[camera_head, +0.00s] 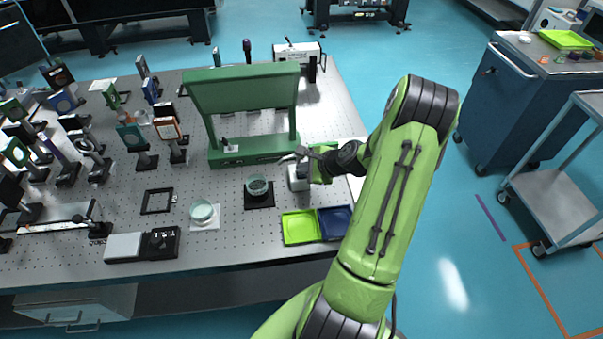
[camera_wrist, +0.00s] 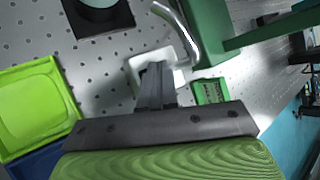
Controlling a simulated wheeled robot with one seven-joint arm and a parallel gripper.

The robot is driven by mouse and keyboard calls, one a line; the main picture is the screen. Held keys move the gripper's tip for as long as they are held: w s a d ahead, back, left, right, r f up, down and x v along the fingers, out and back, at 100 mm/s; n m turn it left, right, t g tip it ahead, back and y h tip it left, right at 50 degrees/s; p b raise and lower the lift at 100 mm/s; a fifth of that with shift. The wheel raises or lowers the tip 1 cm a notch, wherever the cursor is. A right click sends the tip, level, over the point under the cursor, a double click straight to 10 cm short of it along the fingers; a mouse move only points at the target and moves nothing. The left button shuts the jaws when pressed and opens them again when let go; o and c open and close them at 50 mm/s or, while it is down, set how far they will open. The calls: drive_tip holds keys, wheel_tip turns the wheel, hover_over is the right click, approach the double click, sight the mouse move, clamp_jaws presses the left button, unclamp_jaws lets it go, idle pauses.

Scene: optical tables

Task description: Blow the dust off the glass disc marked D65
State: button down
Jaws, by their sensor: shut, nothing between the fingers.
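My gripper (camera_head: 303,173) is shut and empty. In the wrist view its dark fingers (camera_wrist: 156,75) meet over a small white square piece (camera_wrist: 136,64) on the perforated table. The white piece also shows in the head view (camera_head: 298,184); the fingers hide part of it. A curved metal tube (camera_wrist: 182,22) passes just beyond the fingertips, beside the green stand (camera_wrist: 212,35). I cannot read a D65 mark on either.
A lime tray (camera_head: 299,228) and a blue tray (camera_head: 334,222) lie at the table's front edge. The green stand (camera_head: 240,88) rises behind my gripper. Mounted optics (camera_head: 130,133) crowd the left. A flat grey-and-black device (camera_head: 124,246) lies front left.

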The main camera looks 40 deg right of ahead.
sight(304, 176)
drive_tip(key=shift+r+p, duration=0.8)
drive_tip(key=shift+r, duration=0.05)
drive_tip(key=shift+r, duration=0.1)
wheel_tip(304, 176, up, 5)
drive_tip(key=p, duration=0.4)
idle(0.6)
